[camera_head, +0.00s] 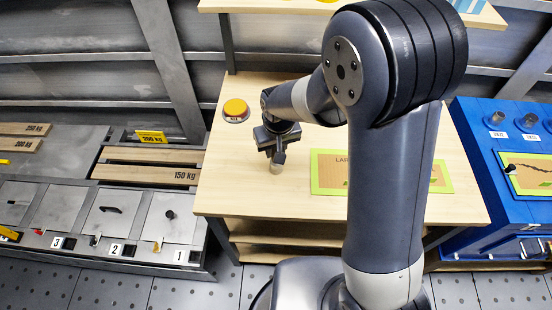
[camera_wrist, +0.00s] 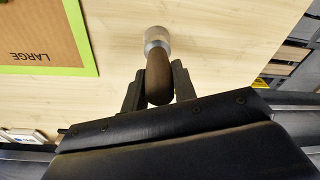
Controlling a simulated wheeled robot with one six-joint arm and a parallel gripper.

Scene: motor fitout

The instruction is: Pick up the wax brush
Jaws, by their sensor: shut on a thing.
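The wax brush (camera_wrist: 156,62) has a dark brown handle and a pale, greyish round end. In the wrist view my gripper (camera_wrist: 158,82) is shut on the brown handle, with one finger on each side. The pale end points away from the jaws over the wooden table top. In the head view the brush (camera_head: 278,159) hangs below my gripper (camera_head: 276,145), over the left part of the table. I cannot tell whether its lower end touches the table.
The wooden table (camera_head: 240,185) carries a green-edged board (camera_head: 328,183) marked LARGE, right of the brush, and a yellow round button (camera_head: 235,108) at the back left. A blue cabinet (camera_head: 480,150) stands right. Grey numbered bins (camera_head: 115,215) stand left. The table's front left is clear.

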